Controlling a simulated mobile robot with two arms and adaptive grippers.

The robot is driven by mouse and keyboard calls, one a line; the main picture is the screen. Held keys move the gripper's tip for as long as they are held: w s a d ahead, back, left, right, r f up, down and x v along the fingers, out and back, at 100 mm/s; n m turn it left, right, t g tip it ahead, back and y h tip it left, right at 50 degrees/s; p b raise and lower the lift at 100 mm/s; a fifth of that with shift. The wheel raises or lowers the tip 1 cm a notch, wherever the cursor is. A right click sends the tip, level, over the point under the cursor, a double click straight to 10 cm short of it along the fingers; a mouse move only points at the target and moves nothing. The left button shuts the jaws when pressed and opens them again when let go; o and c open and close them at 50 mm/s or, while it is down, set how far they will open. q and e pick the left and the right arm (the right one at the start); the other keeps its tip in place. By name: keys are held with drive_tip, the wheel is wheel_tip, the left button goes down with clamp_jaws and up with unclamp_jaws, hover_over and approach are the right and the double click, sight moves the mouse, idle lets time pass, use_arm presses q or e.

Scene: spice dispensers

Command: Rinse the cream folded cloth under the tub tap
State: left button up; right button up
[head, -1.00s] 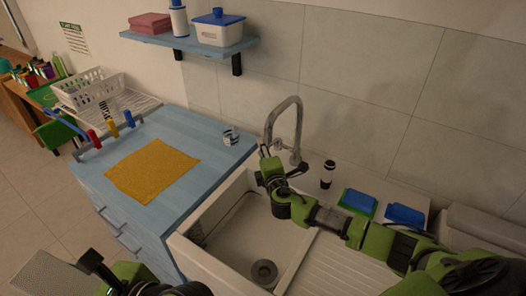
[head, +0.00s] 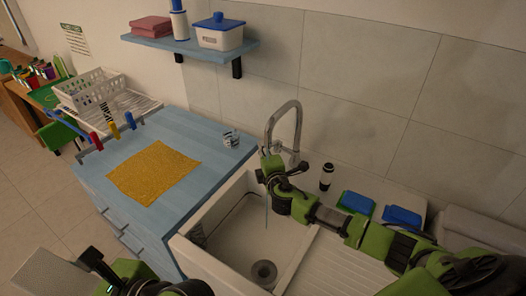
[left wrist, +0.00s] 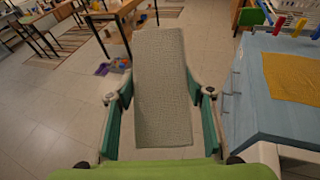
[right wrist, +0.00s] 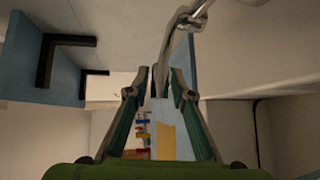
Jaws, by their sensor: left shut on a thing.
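The cream folded cloth (left wrist: 163,90) hangs as a long flat strip between the fingers of my left gripper (left wrist: 160,98), which is shut on it. In the head view the cloth (head: 42,274) is at the lower left, off the counter and well away from the tub. The tap (head: 298,120) arches over the back of the white tub (head: 215,255). A thin bluish stream (head: 266,215) falls into the tub. My right gripper (head: 268,166) is by the tap; the right wrist view shows its fingertips (right wrist: 164,84) close together near the spout, their grip unclear.
A blue counter (head: 185,125) left of the tub carries a yellow cloth (head: 153,172) and a small striped cup (head: 231,139). A shaker (head: 326,176), a green-and-blue sponge (head: 356,203) and a blue one (head: 402,216) stand right of the tap. A shelf (head: 190,46) hangs above.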

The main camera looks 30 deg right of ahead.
drive_tip(key=shift+o, duration=0.7)
drive_tip(key=shift+s, duration=0.1)
drive_tip(key=v, duration=1.1)
drive_tip(key=shift+s, duration=0.4)
drive_tip(key=shift+a, duration=0.1)
